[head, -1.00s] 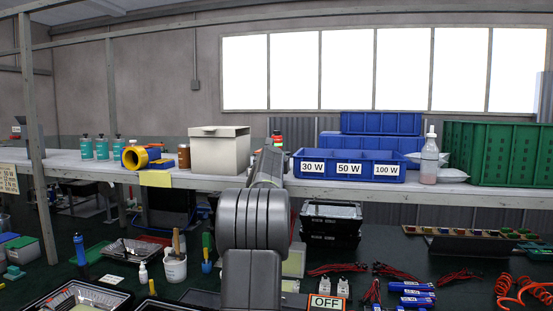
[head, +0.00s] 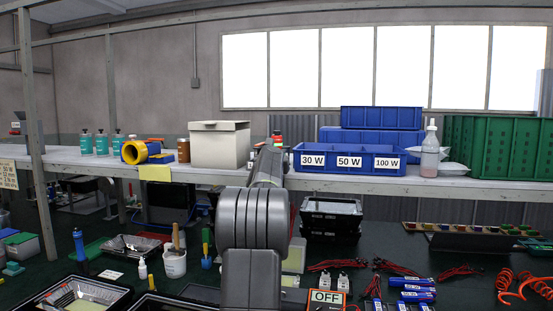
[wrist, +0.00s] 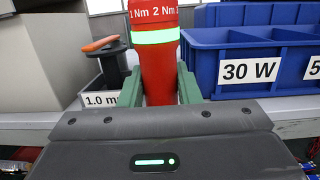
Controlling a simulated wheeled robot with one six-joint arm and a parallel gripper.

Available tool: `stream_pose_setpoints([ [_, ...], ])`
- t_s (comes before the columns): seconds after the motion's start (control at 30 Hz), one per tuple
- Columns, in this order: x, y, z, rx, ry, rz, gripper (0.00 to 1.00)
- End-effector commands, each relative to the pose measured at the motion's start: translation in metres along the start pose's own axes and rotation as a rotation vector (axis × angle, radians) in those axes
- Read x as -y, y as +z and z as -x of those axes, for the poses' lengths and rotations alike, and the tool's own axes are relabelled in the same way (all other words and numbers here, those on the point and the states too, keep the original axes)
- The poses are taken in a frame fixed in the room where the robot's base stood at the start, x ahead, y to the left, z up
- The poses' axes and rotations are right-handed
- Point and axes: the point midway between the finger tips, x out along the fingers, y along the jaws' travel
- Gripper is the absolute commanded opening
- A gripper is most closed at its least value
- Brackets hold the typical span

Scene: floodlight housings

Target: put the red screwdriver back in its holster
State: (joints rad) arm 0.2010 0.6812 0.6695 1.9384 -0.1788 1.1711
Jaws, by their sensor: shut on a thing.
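The red screwdriver (wrist: 157,62) stands upright in the wrist view, with pale bands and "1 Nm 2 Nm" lettering on its handle. My gripper (wrist: 160,88) has its two green fingers shut on it, one on each side. Its lower end is hidden behind the gripper body. In the head view only a small red top (head: 277,135) shows above my arm, which hides the gripper. I cannot make out the holster in either view.
A blue bin marked 30 W (wrist: 250,72) stands close to the right of the screwdriver. A black holder (wrist: 112,68) with an orange-topped item and a beige box (wrist: 45,60) are to the left. The shelf edge (head: 440,189) runs below; the dark bench beneath is crowded.

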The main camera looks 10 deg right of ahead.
Motion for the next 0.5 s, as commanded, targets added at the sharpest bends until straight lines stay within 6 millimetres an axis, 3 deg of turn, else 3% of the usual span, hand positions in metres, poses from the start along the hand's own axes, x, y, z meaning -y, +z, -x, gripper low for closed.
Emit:
stream_pose_setpoints([
  [0.03, -0.0001, -0.0006, 0.0005, 0.002, 0.000, 0.000, 0.03],
  [0.07, -0.0001, 0.0009, 0.0003, 0.003, 0.000, 0.000, 0.36],
  [0.17, -0.0001, 0.0009, 0.0003, 0.002, 0.000, 0.000, 0.55],
  [0.5, -0.0001, -0.0022, 0.0020, -0.001, 0.000, 0.001, 0.55],
])
